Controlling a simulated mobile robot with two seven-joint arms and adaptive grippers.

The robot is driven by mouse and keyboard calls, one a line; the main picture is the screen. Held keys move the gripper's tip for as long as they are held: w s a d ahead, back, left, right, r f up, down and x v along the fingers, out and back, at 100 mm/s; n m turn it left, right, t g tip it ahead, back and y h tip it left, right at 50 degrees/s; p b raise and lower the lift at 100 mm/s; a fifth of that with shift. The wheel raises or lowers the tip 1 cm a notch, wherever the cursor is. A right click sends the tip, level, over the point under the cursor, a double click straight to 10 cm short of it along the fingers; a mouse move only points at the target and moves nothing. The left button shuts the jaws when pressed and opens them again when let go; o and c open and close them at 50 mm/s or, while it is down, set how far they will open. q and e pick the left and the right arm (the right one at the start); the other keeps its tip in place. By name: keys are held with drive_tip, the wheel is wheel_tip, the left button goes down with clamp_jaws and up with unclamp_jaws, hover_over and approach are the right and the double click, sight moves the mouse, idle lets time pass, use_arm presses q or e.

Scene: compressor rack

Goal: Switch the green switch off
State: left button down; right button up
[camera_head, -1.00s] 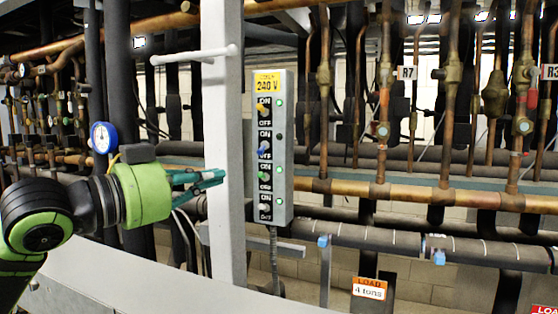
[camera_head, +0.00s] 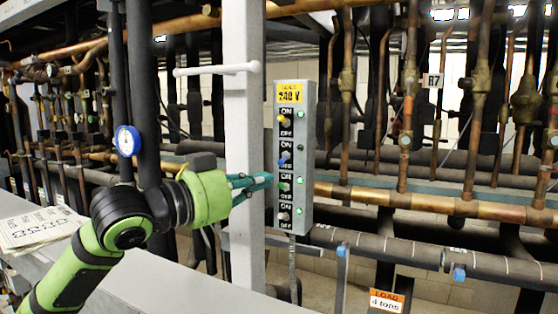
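The grey switch box (camera_head: 309,160) with a yellow 240 V label is mounted beside the pale upright post. It has a column of switches: yellow (camera_head: 283,120), blue (camera_head: 284,158), green (camera_head: 284,187) and a whitish one (camera_head: 284,215) at the bottom. The indicator light beside the green switch (camera_head: 299,184) is lit green. My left gripper (camera_head: 268,180) has teal fingers that look closed together and empty. In the picture its tips are just left of the green switch, at about its height; contact cannot be told. My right gripper is not in view.
The pale post (camera_head: 243,130) stands behind my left fingers, with a white horizontal bar (camera_head: 215,70) higher up. A blue gauge (camera_head: 128,140) is on the left. Copper pipes (camera_head: 430,200) fill the right. Printed sheets (camera_head: 38,228) lie on the grey ledge at left.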

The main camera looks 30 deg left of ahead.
sight(294, 172)
use_arm(q)
drive_tip(key=p+x, duration=0.2)
drive_tip(key=x, duration=0.2)
drive_tip(key=shift+w+r, duration=0.1)
drive_tip(key=shift+r, duration=0.05)
drive_tip(key=shift+w+d, duration=0.15)
drive_tip(key=shift+w, duration=0.2)
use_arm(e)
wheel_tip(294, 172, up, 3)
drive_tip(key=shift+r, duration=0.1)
use_arm(q)
drive_tip(key=shift+f, duration=0.25)
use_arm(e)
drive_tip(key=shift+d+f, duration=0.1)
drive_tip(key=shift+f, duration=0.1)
